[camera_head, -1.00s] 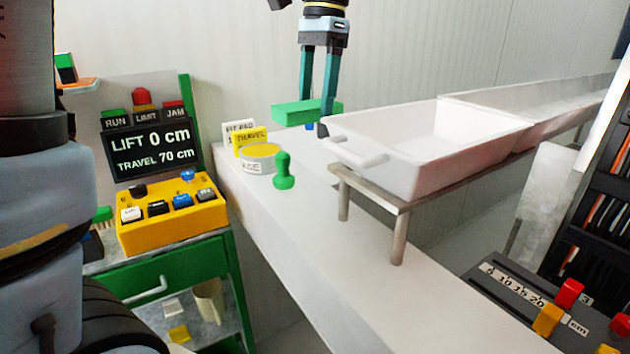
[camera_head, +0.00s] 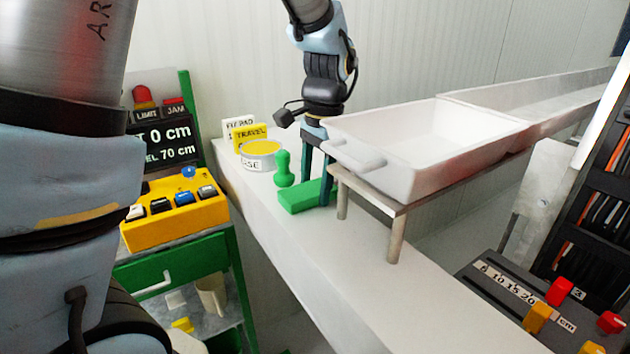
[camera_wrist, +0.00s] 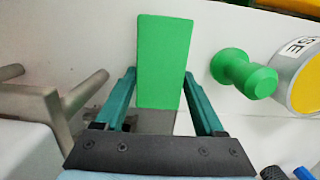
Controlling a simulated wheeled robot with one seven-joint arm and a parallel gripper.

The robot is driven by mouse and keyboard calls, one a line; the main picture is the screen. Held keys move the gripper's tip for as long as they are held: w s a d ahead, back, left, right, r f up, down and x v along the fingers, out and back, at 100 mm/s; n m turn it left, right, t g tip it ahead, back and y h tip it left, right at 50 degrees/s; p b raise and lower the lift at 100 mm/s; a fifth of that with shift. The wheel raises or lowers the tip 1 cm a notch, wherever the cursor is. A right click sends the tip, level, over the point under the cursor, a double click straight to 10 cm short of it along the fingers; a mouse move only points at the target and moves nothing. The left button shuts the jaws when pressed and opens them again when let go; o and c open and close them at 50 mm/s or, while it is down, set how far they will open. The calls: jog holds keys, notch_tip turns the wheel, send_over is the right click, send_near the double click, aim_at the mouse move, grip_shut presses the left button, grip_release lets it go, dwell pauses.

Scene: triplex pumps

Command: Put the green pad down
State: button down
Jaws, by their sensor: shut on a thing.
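The green pad (camera_head: 303,197) is a flat green block low over the white bench top, just right of the green stamp-like knob. I cannot tell whether its underside touches the bench. My gripper (camera_head: 318,185) reaches down onto it from above, left of the tray stand's front legs. In the wrist view the pad (camera_wrist: 163,55) sits between my teal fingers (camera_wrist: 160,80), one on each long side, with its far end sticking out beyond them.
The green knob (camera_head: 283,168) and a round yellow-topped base (camera_head: 260,155) stand close left of the pad. A white tray (camera_head: 400,180) on a metal stand (camera_head: 396,235) is close on the right. Bare bench (camera_head: 350,270) lies in front.

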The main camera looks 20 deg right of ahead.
jog(key=shift+c, duration=1.4)
grip_release()
jog(key=shift+f, duration=0.1)
notch_tip(320, 180, up, 12)
jog(key=d+b, duration=0.2)
jog(key=w+a+f+n+h, duration=0.1)
jog(key=w+a+f+n, duration=0.3)
jog(key=a, duration=0.4)
jog(key=w+a+f+n, duration=0.1)
jog(key=a+f+n, duration=0.2)
jog(key=a+f, duration=0.35)
jog(key=s+a+f+n+t, duration=0.1)
jog(key=a+f+n, duration=0.2)
jog(key=a, duration=0.4)
jog(key=s+a+f+n, duration=0.2)
jog(key=a+f+n, duration=0.1)
jog(key=a, duration=0.4)
jog(key=shift+s+a+n+t+h, duration=0.3)
jog(key=shift+a+n+t, duration=0.1)
jog(key=shift+n, duration=0.4)
